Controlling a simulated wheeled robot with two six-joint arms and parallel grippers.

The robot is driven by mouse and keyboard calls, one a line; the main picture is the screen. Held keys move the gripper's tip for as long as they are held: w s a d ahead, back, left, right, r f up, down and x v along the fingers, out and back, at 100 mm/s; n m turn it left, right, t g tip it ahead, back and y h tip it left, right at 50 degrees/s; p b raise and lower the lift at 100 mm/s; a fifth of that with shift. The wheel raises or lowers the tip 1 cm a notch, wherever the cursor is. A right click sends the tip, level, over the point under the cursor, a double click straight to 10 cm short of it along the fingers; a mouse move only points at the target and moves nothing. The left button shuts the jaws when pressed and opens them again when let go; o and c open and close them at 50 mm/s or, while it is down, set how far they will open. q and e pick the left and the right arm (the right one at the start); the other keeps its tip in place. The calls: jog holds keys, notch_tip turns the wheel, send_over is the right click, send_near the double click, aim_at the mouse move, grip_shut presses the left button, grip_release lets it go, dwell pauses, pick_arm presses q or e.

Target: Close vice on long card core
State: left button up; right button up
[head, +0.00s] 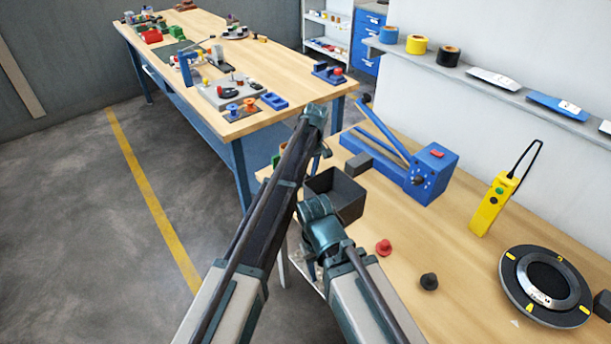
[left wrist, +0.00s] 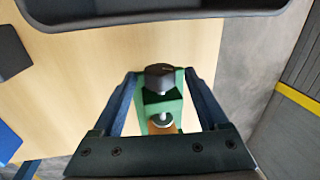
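The green vice (left wrist: 172,104) stands on the near table in the left wrist view, with a black knob (left wrist: 160,76) on a metal screw at its top. A brown piece (left wrist: 161,128), seemingly the card core, shows below the screw, partly hidden by the gripper body. Whether the jaw touches it cannot be told. My left gripper (left wrist: 168,98) is open, its two fingers apart on either side of the vice. In the head view only a bit of green (head: 276,158) shows beside my left arm, which hides the left gripper. The right gripper is out of sight behind my right arm.
A black bin (head: 348,190) sits close to the vice. A blue machine (head: 428,172), a dark block (head: 358,164), red (head: 383,247) and black (head: 429,281) knobs, a yellow pendant (head: 492,203) and a round dark ring (head: 515,285) occupy the near table (head: 445,235). A second bench stands behind.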

pick_arm(q)
jog(key=shift+r, duration=0.1)
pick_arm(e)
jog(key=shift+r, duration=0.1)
pick_arm(q)
notch_tip(320, 180, up, 13)
jog(key=w+d+p, duration=0.1)
jog(key=d+p, duration=0.1)
jog(key=p, duration=1.1)
jog(key=shift+w+r+p, duration=0.2)
jog(key=shift+w+p, duration=0.05)
jog(key=shift+p, duration=0.05)
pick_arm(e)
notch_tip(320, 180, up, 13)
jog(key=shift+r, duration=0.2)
pick_arm(q)
jog(key=shift+s, duration=0.1)
